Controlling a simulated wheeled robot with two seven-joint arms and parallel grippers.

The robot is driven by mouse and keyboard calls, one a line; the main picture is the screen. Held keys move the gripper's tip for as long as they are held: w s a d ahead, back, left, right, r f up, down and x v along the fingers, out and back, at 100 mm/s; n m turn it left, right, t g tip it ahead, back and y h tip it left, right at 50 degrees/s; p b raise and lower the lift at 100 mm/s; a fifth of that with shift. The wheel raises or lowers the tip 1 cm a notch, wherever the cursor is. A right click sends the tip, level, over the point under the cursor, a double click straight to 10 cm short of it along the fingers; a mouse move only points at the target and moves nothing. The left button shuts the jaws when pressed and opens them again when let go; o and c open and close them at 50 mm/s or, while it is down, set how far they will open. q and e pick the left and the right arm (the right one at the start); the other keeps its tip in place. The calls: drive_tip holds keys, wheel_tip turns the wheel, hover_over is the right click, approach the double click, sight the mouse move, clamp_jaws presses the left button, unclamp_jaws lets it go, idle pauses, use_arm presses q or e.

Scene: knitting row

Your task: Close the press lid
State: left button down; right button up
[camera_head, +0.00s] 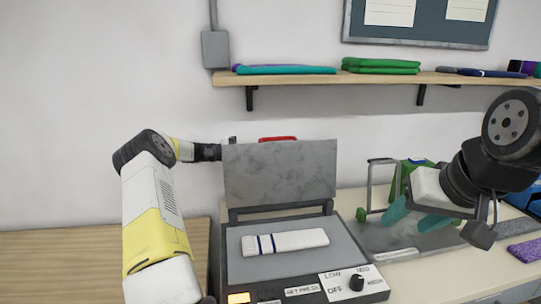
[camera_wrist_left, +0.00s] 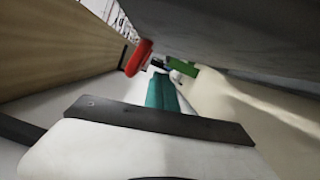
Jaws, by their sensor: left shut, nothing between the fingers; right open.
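The press (camera_head: 232,265) stands on the table with its grey lid (camera_head: 280,172) raised nearly upright. A red handle (camera_head: 277,139) shows at the lid's top edge and also in the left wrist view (camera_wrist_left: 138,57). A white folded knit piece (camera_head: 300,241) with dark blue stripes lies on the lower plate. My left arm reaches in behind the lid, which hides its gripper in the head view. In the left wrist view my left gripper (camera_wrist_left: 161,80) is shut and empty, close to the lid; contact cannot be told. My right gripper (camera_head: 415,217) is open and empty, right of the press.
A grey metal frame device (camera_head: 383,162) and green object (camera_head: 413,170) stand behind my right gripper. A purple piece (camera_head: 525,250) lies at the far right. A wall shelf (camera_head: 310,79) with folded cloths runs above. The wooden surface (camera_head: 60,262) at left is clear.

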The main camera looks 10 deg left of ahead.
use_arm(q)
drive_tip(key=shift+s+d+r, duration=0.15)
drive_tip(key=shift+s+d, duration=0.1)
drive_tip(key=shift+s, duration=0.55)
drive_tip(key=shift+s+d+r, duration=0.15)
drive_tip(key=shift+s+d, duration=0.05)
drive_tip(key=shift+s, duration=0.55)
